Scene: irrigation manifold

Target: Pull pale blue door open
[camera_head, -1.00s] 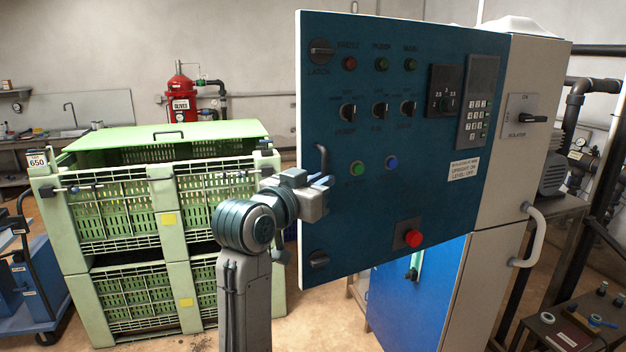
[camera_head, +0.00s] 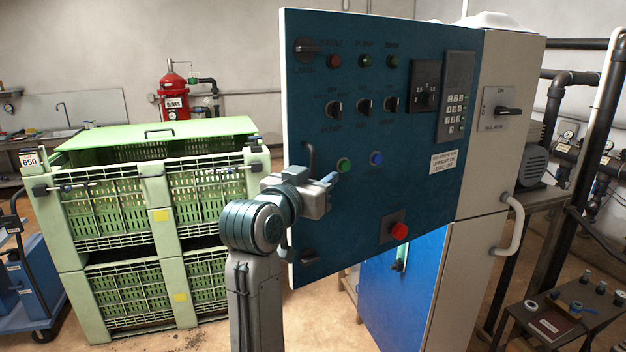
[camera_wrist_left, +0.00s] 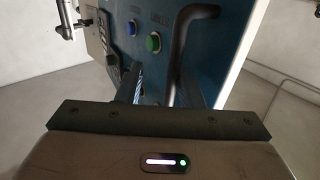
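The upper cabinet's door (camera_head: 330,265) is a dark teal-blue panel with knobs, buttons and a keypad, not clearly pale. It stands swung out past the bright blue lower front (camera_head: 380,300). Its dark curved handle (camera_head: 310,157) is near the left edge, partly hidden behind my left gripper (camera_head: 331,181). In the left wrist view the handle (camera_wrist_left: 182,45) runs down near the right finger of my left gripper (camera_wrist_left: 160,90), inside the gap. The fingers are apart; contact with the handle cannot be told. My right gripper is not in view.
Green stacked crates (camera_head: 160,255) stand left of the door. The grey cabinet side (camera_head: 465,270) has a white handle (camera_head: 512,225). A small dark table (camera_head: 540,325) stands at the lower right. Some floor is bare between crates and cabinet.

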